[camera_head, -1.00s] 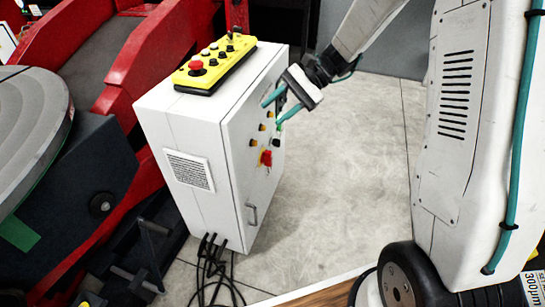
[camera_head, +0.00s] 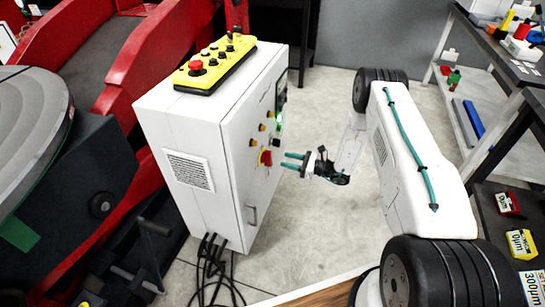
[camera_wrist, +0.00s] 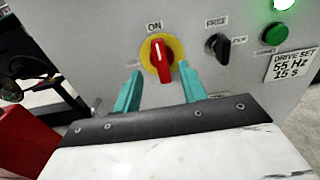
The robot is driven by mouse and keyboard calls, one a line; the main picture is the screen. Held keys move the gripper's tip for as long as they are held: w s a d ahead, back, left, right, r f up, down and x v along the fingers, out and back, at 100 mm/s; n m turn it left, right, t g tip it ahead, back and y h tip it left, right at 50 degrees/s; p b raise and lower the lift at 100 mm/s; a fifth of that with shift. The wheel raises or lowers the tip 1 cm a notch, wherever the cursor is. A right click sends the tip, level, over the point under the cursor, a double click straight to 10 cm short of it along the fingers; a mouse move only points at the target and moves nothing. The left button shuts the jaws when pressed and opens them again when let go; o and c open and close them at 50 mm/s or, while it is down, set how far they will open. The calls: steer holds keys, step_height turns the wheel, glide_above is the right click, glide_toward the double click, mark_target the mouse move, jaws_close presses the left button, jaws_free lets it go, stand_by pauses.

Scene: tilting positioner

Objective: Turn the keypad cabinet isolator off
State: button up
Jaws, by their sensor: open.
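The keypad cabinet (camera_head: 205,165) is a white upright box with a control face on its right side. Its isolator (camera_head: 265,157) is a red rotary handle on a yellow round plate. In the wrist view the isolator (camera_wrist: 161,50) stands close to upright, its white mark toward the ON label (camera_wrist: 154,27). My gripper (camera_head: 289,160) is in front of the cabinet face, level with the isolator.
A black selector (camera_wrist: 217,46) marked FREE and a green button (camera_wrist: 274,34) sit right of the isolator. A yellow pendant (camera_head: 215,67) lies on the cabinet top. Cables (camera_head: 212,270) hang below.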

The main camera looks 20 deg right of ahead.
mark_target(271, 156)
steer(key=x, duration=0.7)
steer(key=shift+w+a, duration=0.15)
jaws_close()
